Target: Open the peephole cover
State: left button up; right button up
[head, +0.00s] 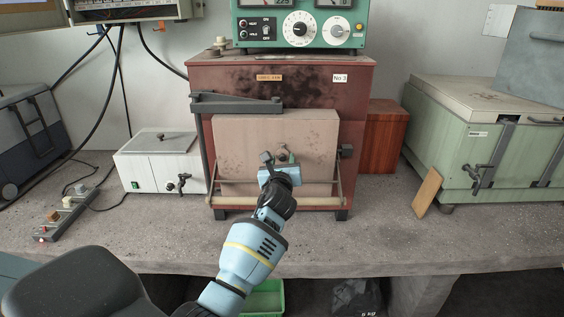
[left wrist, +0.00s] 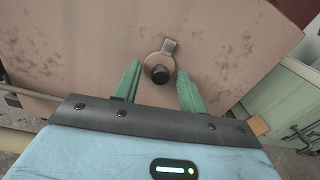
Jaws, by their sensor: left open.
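The peephole cover (left wrist: 152,61) is a small tan round plate on the pale door (head: 234,140) of the dark red kiln. A dark round knob (left wrist: 160,74) stands out from its middle, and a small tab (left wrist: 170,46) sits at its upper edge. In the head view the cover (head: 283,150) is partly hidden by my left gripper (head: 280,163). In the left wrist view the green fingers of my left gripper (left wrist: 159,72) are apart, one on each side of the knob, with gaps showing. I cannot tell how far the tips are from the door. My right gripper is not in view.
A dark lever arm (head: 235,104) crosses above the door, and a rail (head: 235,200) runs below it. A white box (head: 150,170) stands left; a red-brown block (head: 385,135) and green chest (head: 450,130) stand right. The bench front (head: 370,235) is clear.

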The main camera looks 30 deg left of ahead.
pick_arm(q)
jog(key=shift+c, duration=0.4)
grip_shut()
